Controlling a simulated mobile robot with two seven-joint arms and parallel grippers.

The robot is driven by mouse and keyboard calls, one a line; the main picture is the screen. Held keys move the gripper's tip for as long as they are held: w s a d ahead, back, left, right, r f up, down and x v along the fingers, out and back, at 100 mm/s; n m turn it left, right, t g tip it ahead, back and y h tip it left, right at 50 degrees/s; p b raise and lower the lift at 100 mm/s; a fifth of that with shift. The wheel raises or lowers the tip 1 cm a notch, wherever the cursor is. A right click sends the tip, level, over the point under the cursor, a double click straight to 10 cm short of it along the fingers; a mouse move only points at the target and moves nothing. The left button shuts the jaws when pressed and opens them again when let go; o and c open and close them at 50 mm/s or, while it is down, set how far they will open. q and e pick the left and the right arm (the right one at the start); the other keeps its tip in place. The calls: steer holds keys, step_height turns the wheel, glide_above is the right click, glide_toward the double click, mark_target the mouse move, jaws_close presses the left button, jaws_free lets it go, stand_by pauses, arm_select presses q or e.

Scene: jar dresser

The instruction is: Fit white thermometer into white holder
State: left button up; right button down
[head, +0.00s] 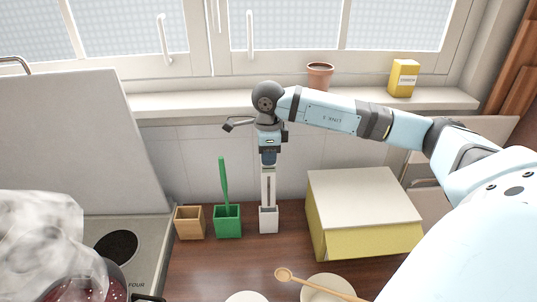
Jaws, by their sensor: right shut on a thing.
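The white thermometer (268,188) is upright, with a dark strip down its face. My right gripper (268,165) is shut on its upper end from above. The white holder (268,220) is a small square cup on the brown counter, directly below the thermometer. The thermometer's lower end meets the holder's rim in the head view; I cannot tell how deep it sits inside. My left gripper is not in view.
A green holder (227,222) with a green stick (223,180) and a wooden holder (189,222) stand to the left. A yellow box with a pale top (362,195) stands to the right. Bowls and a wooden spoon (310,285) lie in front.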

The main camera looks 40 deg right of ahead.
mark_target(269, 179)
stand_by(0.3)
stand_by(0.4)
steer(key=shift+b, duration=0.6)
stand_by(0.6)
steer(key=shift+f+b, duration=0.3)
steer(key=shift+f, duration=0.1)
step_height(269, 179, down, 8)
steer(key=b, duration=0.5)
steer(key=shift+r+b, duration=0.25)
steer(key=shift+b, duration=0.15)
stand_by(2.0)
steer(key=shift+f+b, duration=0.4)
steer(key=shift+f, duration=0.15)
steer(key=shift+f+b, duration=0.4)
steer(key=shift+f, duration=0.1)
steer(key=c, duration=1.1)
jaws_free()
steer(key=shift+r, duration=0.1)
steer(key=shift+o, duration=0.2)
